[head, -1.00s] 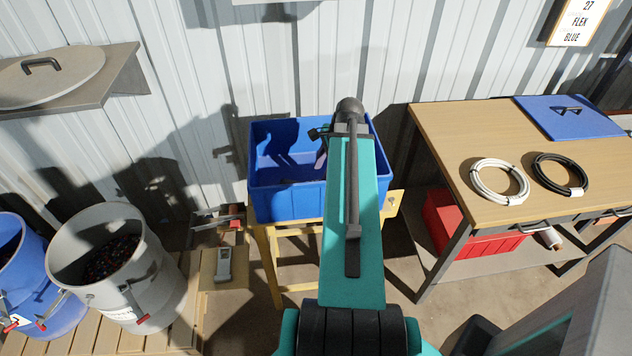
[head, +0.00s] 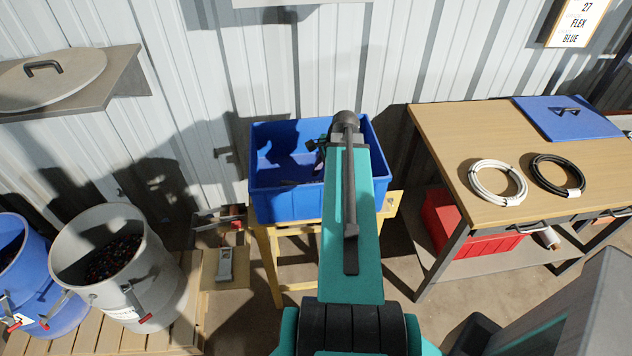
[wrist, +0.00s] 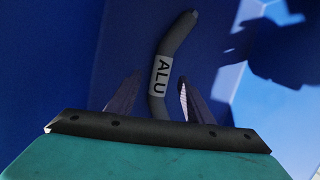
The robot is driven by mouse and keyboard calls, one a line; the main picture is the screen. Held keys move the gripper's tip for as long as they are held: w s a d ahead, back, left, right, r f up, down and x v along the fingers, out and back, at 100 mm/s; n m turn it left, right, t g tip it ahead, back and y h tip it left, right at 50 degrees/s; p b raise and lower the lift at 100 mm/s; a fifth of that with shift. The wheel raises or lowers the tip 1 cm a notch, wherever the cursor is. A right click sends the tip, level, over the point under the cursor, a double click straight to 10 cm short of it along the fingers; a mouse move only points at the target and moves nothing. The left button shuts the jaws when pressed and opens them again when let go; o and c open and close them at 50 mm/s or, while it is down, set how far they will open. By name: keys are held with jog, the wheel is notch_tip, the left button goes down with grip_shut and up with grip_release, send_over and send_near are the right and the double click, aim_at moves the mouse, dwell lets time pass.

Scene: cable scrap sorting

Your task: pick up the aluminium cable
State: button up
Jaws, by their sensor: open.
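The aluminium cable (wrist: 162,102) is a short, bent dark grey piece with a white label reading ALU. In the wrist view it lies in the blue bin (wrist: 75,50), running upward from between my fingers. My gripper (wrist: 158,92) is open, with one finger on each side of the cable's lower part and gaps on both sides. I cannot tell how far above the cable the fingertips are. In the head view my arm reaches over the blue bin (head: 285,204) and hides much of its inside; the cable cannot be made out there.
The bin's walls surround my gripper, and the bin stands on a yellow stand (head: 270,262). A workbench (head: 450,140) with a white coil (head: 498,183) and a black coil (head: 558,176) is at right. A grey drum (head: 75,235) and a blue drum (head: 40,322) stand at left.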

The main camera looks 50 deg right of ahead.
jog(key=shift+x, duration=0.85)
jog(key=shift+f, duration=0.1)
jog(key=shift+a, duration=0.1)
grip_shut()
